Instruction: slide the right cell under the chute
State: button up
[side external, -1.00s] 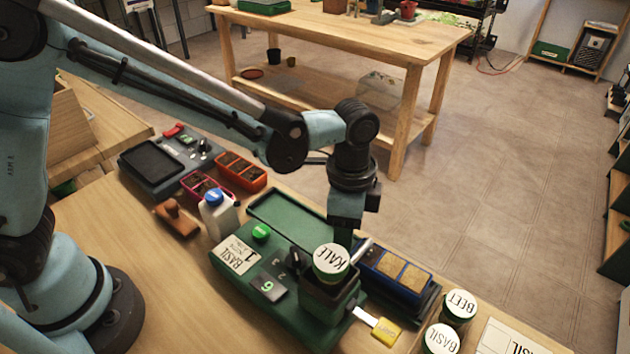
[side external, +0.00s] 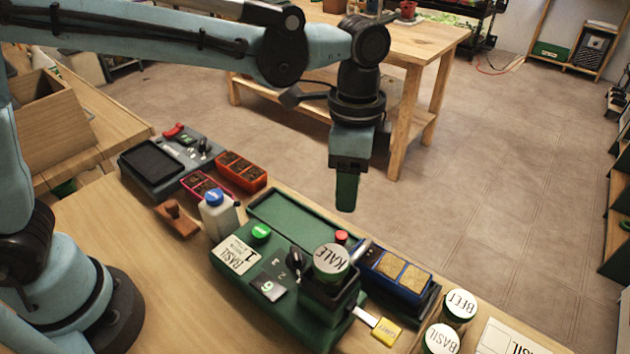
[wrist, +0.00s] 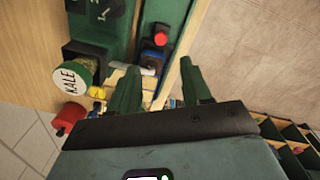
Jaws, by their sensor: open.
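The blue tray (side external: 371,276) sits at the right end of the green seeder machine (side external: 240,282). It holds two brown soil cells side by side, the right cell (side external: 414,278) and the left cell (side external: 391,266). The dark chute (side external: 325,304) carries the jar labelled KALE (side external: 331,262), left of and nearer than the tray; the jar also shows in the wrist view (wrist: 72,83). Both cells are beside the chute, not under it. My gripper (side external: 346,208) hangs empty above the machine's far edge. In the wrist view my gripper (wrist: 160,90) has its fingers apart.
A red button (side external: 341,237) stands behind the jar. A green button (side external: 261,232) is at the machine's left. A yellow tag (side external: 387,331) sticks out at the front. BEET (side external: 460,302) and BASIL (side external: 441,338) jars stand at right. The space around my gripper is clear.

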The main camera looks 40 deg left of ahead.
jog(key=shift+r, duration=1.1)
jog(key=s+a+f+n+t, duration=0.1)
jog(key=s+a+n+t, duration=0.2)
jog(key=a+n, duration=0.3)
jog(key=s+a+f+n+t, duration=0.1)
jog(key=s+a+n+t, duration=0.3)
jog(key=a, duration=1.1)
jog(key=n, duration=0.2)
jog(key=shift+n+t, duration=0.3)
jog(key=shift+t, duration=0.1)
